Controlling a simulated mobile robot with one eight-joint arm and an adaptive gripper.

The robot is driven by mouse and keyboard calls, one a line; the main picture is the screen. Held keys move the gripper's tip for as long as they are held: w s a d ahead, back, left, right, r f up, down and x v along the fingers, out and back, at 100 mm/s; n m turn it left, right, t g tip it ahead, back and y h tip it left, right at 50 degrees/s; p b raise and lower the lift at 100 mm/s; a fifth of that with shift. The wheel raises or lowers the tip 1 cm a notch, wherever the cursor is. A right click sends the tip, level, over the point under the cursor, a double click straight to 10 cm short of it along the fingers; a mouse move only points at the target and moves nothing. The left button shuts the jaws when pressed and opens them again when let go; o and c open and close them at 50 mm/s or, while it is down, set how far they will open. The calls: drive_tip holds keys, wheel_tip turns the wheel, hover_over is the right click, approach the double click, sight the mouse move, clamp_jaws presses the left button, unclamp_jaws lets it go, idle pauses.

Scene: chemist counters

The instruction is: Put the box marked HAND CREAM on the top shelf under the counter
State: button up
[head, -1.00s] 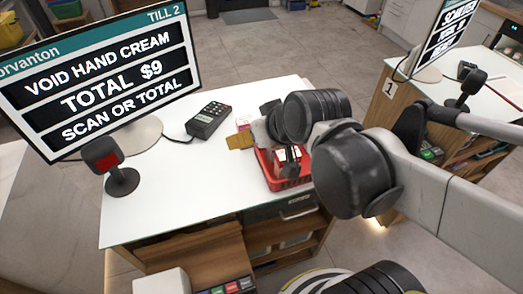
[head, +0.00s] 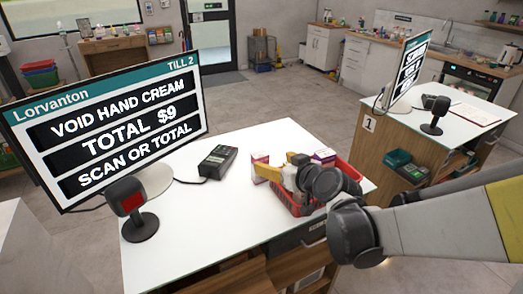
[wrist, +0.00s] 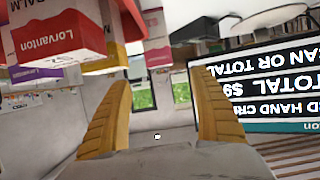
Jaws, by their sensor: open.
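My gripper (head: 278,174) is over the white counter (head: 225,225), beside the red basket (head: 345,172). In the wrist view its two yellow fingers (wrist: 163,80) are apart with nothing between them. A white and purple-red box (head: 260,166) stands just behind the gripper, and a similar box (head: 323,157) is at the basket. The wrist view is upside down; a red box marked Lorvanton and BALM (wrist: 55,30) fills its upper left, beside a purple-edged box (wrist: 35,73). I cannot read HAND CREAM on any box. The woodwork under the counter (head: 240,278) shows only in part; its shelves are mostly hidden.
The till screen (head: 110,115) reads VOID HAND CREAM, TOTAL $9. A scanner (head: 130,205) and a card terminal (head: 217,160) stand on the counter. Bare counter lies in front of the terminal. A second till counter (head: 455,120) is at the right.

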sight(261, 156)
drive_tip(key=b+x, duration=0.3)
drive_tip(key=x, duration=0.7)
drive_tip(key=shift+w+f, duration=0.1)
drive_tip(key=shift+f, duration=0.05)
drive_tip(key=shift+c, duration=0.2)
drive_tip(key=c, duration=1.4)
drive_tip(key=shift+o, duration=0.2)
